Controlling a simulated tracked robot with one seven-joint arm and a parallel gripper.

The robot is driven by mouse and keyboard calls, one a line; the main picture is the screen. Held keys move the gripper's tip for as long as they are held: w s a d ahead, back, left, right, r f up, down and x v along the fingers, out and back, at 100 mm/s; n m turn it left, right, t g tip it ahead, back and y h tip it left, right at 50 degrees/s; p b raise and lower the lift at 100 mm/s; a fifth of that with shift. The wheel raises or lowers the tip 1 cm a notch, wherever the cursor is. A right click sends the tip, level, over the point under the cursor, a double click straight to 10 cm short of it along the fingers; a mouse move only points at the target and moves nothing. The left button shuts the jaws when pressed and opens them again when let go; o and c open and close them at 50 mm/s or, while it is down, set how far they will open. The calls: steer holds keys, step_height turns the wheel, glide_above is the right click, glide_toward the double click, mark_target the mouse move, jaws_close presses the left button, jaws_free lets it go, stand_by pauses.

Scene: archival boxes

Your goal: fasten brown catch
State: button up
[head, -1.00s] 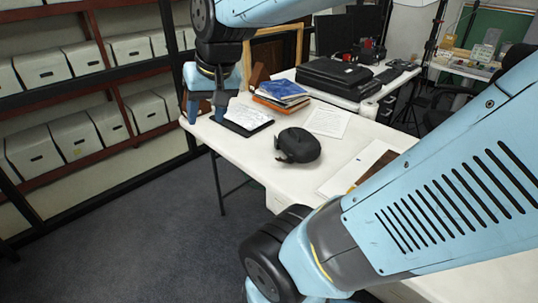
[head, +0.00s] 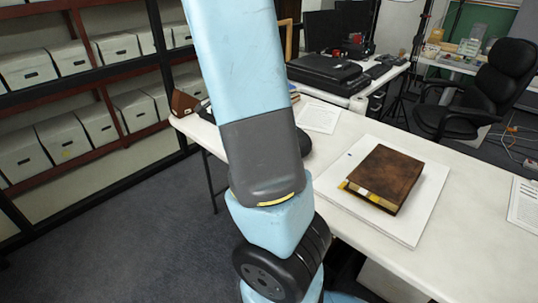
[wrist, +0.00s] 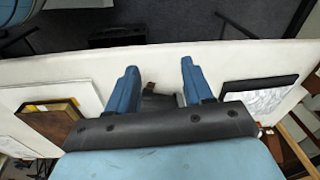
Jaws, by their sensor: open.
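In the wrist view my gripper (wrist: 160,84) is open, its two blue fingers pointing down toward the white table. A dark object (wrist: 160,103) lies between and below the fingers, partly hidden by the gripper body. A small brown piece (wrist: 150,87) shows at its edge between the fingers; I cannot tell if it is the brown catch or whether anything touches it. In the head view my arm hides the gripper and most of the black object (head: 305,143). A brown book (head: 385,178) with yellow and white bits along its edge lies on a white board (head: 420,222).
The long white table (head: 462,190) has bare room around the board. A paper (head: 318,117) lies beyond the arm, and black cases (head: 325,72) stand on the back desk. Shelves of boxes (head: 70,135) are left; a black chair (head: 490,90) is right.

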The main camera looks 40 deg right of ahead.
steer(key=d+f+m+g+h, duration=0.2)
steer(key=d+f+m+h, duration=0.25)
steer(key=d, duration=0.65)
steer(key=shift+m+y, duration=0.45)
steer(key=shift+w+x, duration=0.2)
steer(key=shift+x, duration=2.2)
steer(key=shift+w+x, duration=0.2)
steer(key=shift+x, duration=2.15)
steer(key=shift+w+x, duration=0.2)
steer(key=shift+x, duration=2.2)
steer(key=shift+c, duration=0.3)
jaws_close()
steer(key=shift+d, duration=0.2)
steer(key=shift+a, duration=0.15)
